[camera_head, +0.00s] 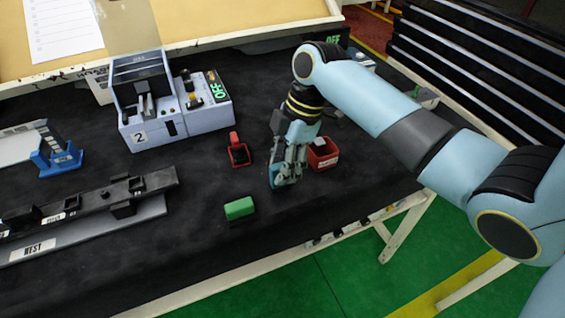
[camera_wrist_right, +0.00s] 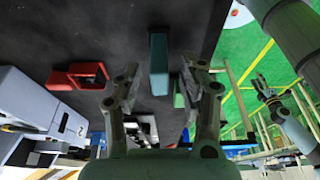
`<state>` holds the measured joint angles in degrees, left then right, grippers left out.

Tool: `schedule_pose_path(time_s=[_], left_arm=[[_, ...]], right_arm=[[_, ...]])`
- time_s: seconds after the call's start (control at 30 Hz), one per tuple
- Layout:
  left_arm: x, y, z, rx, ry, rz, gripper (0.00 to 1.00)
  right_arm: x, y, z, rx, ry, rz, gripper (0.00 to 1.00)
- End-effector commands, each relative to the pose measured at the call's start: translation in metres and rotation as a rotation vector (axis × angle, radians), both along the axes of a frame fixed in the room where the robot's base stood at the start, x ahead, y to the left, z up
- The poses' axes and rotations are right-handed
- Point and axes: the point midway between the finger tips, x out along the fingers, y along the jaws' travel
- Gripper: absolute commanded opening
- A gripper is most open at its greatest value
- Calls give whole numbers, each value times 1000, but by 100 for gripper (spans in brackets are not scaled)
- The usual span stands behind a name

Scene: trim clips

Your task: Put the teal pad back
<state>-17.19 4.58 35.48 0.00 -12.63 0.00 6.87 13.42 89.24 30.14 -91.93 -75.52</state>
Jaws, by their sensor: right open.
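The teal pad (camera_wrist_right: 158,62) is a small upright-looking block in the right wrist view, on the dark bench top. It lies in line with the gap between the fingers of my right gripper (camera_wrist_right: 161,78). The fingers are spread to either side, with clear gaps to the pad. In the head view my right gripper (camera_head: 283,181) points down low over the bench and mostly hides the pad. In the wrist view a distant arm ends in what looks like my left gripper (camera_wrist_right: 262,86), too small to read its jaws.
A green block (camera_head: 239,208) lies front-left of my right gripper. A red holder (camera_head: 239,150) is to its left and a red bin (camera_head: 322,154) close on its right. A grey station marked 2 (camera_head: 147,128) stands behind. A black rail (camera_head: 95,205) lies left.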

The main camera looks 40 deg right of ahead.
Motion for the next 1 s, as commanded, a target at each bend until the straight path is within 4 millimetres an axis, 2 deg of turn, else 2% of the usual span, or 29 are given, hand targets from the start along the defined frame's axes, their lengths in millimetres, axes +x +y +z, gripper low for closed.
schedule_pose_path(time_s=[0.17, 0.4, 0.6, 0.73, 1.0], left_arm=[[0, 0, -2, 0, 0, 0, 40], [0, 0, -8, 0, 0, 0, 40], [0, 0, -10, 0, -1, 0, 40], [0, 0, -11, 0, -1, 0, 40], [0, 0, -11, 0, -1, 0, 40]], right_arm=[[0, -7, 21, -3, -5, 0, 41], [-4, -23, 73, -6, -6, 2, 41], [-6, -32, 105, -2, -3, 0, 41], [-8, -35, 115, 0, -1, 1, 41], [-8, -35, 116, 0, 0, 0, 41]])
